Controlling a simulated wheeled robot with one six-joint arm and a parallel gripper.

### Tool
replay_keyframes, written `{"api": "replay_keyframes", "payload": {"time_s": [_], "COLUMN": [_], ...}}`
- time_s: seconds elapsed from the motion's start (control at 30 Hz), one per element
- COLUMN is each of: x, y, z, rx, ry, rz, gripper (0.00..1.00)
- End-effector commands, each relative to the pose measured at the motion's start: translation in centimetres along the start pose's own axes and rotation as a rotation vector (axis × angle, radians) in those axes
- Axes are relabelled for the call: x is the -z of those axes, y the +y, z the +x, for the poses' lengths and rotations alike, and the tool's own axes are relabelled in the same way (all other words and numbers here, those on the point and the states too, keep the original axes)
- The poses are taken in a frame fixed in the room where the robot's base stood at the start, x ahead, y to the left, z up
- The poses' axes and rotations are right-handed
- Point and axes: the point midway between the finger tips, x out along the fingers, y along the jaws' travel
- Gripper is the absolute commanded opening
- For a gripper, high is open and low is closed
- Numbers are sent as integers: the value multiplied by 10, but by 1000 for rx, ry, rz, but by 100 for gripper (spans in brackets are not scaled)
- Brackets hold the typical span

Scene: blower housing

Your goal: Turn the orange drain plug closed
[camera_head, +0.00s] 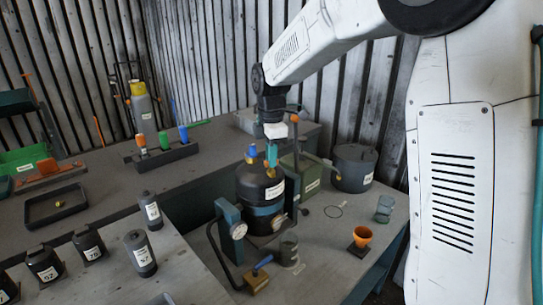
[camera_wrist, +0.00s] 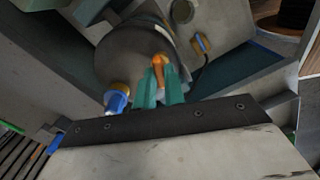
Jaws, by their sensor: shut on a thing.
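The dark rounded housing (camera_head: 258,190) stands on the bench in the head view, and its grey body (camera_wrist: 130,58) fills the upper middle of the wrist view. The orange drain plug (camera_wrist: 160,63) shows on it as a small orange handle. My gripper (camera_wrist: 160,78) has its teal fingers on either side of the orange plug, shut on it. In the head view my gripper (camera_head: 271,158) points down at the top of the housing, and the plug is mostly hidden there. A blue fitting (camera_wrist: 117,99) with an orange-brown base is left of my fingers.
A gauge on a blue-grey stand (camera_head: 232,222) is close in front of the housing. Several dark labelled bottles (camera_head: 140,253) stand at left.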

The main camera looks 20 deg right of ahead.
Motion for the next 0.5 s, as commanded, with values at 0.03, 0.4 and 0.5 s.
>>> {"api": "replay_keyframes", "payload": {"time_s": [0.03, 0.4, 0.5], "x": [0, 0, 0], "y": [0, 0, 0], "z": [0, -1, -1], "rx": [-1, -2, -2], "ry": [0, 0, 1], "rz": [34, 376, 471], "gripper": [0, 0, 0]}}
